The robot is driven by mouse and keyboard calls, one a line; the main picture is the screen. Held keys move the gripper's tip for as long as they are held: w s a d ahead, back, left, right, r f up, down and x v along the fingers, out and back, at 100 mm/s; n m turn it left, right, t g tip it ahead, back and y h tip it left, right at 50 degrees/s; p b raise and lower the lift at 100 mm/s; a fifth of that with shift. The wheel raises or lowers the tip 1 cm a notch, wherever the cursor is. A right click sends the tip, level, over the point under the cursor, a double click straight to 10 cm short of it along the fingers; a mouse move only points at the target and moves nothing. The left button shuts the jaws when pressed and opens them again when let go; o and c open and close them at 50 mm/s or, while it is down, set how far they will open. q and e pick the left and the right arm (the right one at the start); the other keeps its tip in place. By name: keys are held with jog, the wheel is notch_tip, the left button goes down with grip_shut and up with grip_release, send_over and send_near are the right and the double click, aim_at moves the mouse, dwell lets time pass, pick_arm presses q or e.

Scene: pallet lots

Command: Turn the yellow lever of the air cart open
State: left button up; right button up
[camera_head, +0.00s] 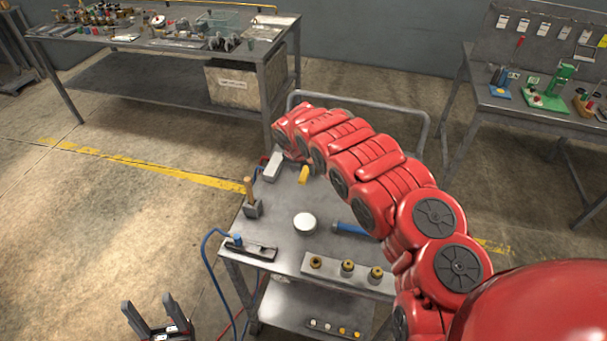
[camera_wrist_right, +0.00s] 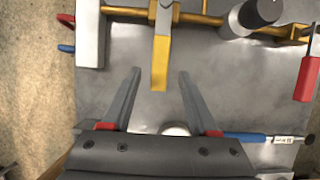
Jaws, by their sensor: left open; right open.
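The yellow lever (camera_wrist_right: 161,60) hangs from a brass pipe (camera_wrist_right: 205,19) at the top of the right wrist view, at right angles to the pipe. Its upper part is pale and its free end is yellow. In the head view the yellow lever (camera_head: 304,174) shows beside my red right arm on the air cart (camera_head: 275,222). My right gripper (camera_wrist_right: 159,74) is open, and the lever's end appears between its fingertips; whether they touch is unclear. In the head view my right arm hides that gripper. My left gripper (camera_head: 150,318) is open and empty, low at left beside the cart.
On the cart are a wooden-handled tool (camera_head: 250,198), a white round piece (camera_head: 304,223), a blue-handled tool (camera_head: 348,229) and a block with brass fittings (camera_head: 346,273). A red handle (camera_wrist_right: 307,80) hangs at the right. A blue hose (camera_head: 208,262) loops at the cart's left.

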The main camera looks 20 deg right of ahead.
aim_at(307, 170)
jog(key=shift+w+a+f, duration=0.1)
jog(key=shift+w+f, duration=0.15)
jog(key=shift+f, duration=0.2)
jog(key=shift+w+d+f, duration=0.15)
jog(key=shift+d+f, duration=0.1)
jog(key=shift+f, duration=0.2)
jog(key=shift+w+d+f, duration=0.1)
jog(key=shift+d+f, duration=0.1)
jog(key=shift+f, duration=0.2)
grip_shut()
dwell(0.6)
